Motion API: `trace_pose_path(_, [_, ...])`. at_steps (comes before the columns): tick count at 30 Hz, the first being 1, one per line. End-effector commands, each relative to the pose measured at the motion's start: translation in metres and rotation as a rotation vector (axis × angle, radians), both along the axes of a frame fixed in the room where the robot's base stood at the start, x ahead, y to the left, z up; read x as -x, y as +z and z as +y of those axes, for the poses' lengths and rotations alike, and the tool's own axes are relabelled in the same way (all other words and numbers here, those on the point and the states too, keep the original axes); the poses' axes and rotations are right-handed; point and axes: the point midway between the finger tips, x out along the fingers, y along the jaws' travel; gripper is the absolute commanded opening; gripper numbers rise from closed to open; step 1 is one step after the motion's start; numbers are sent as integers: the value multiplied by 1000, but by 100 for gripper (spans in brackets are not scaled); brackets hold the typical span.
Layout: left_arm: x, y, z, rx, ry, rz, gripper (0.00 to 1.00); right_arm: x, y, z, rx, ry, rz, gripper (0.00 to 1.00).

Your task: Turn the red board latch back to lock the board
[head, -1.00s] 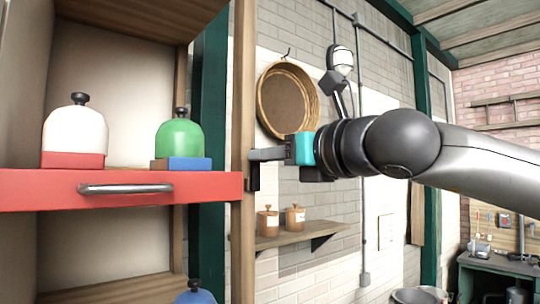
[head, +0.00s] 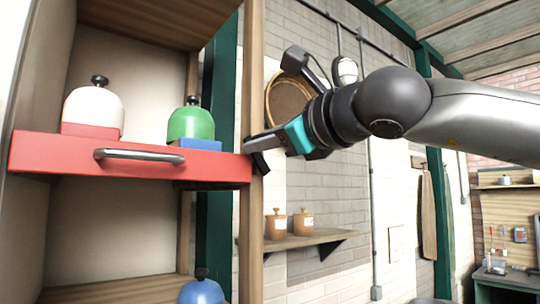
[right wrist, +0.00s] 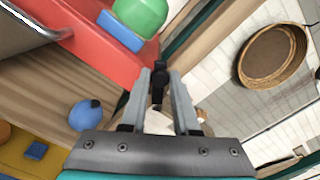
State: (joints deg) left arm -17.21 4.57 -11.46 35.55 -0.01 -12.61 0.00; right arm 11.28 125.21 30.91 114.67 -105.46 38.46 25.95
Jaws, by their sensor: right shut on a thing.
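The red board (head: 215,168) lies level in the wooden shelf, with a metal handle on its front. My right gripper (head: 252,146) is at the board's right end, in front of the wooden post, and rolled to a tilt. It is shut on a small dark part, which I take to be the board latch (right wrist: 158,84), showing between the fingers (right wrist: 160,98) in the right wrist view. The fingers hide much of the latch, and its exact angle is hard to tell. My left gripper is not in view.
A white bell-shaped piece on a red base (head: 93,108) and a green one on a blue base (head: 190,124) stand on the board. A blue piece (head: 201,291) is below. A wall shelf (head: 300,241) with two brown jars and a hanging basket (head: 284,100) are beyond the post.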

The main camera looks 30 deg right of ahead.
Motion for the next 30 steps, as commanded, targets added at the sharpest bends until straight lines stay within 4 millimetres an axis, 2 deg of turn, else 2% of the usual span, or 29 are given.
trace_pose_path(3, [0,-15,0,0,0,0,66,0,-7,5,113,-1,-9,0])
trace_pose_path(15, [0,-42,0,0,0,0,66,1,-21,16,490,0,-38,0])
trace_pose_path(30, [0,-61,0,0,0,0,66,2,-36,19,855,-1,-67,0])
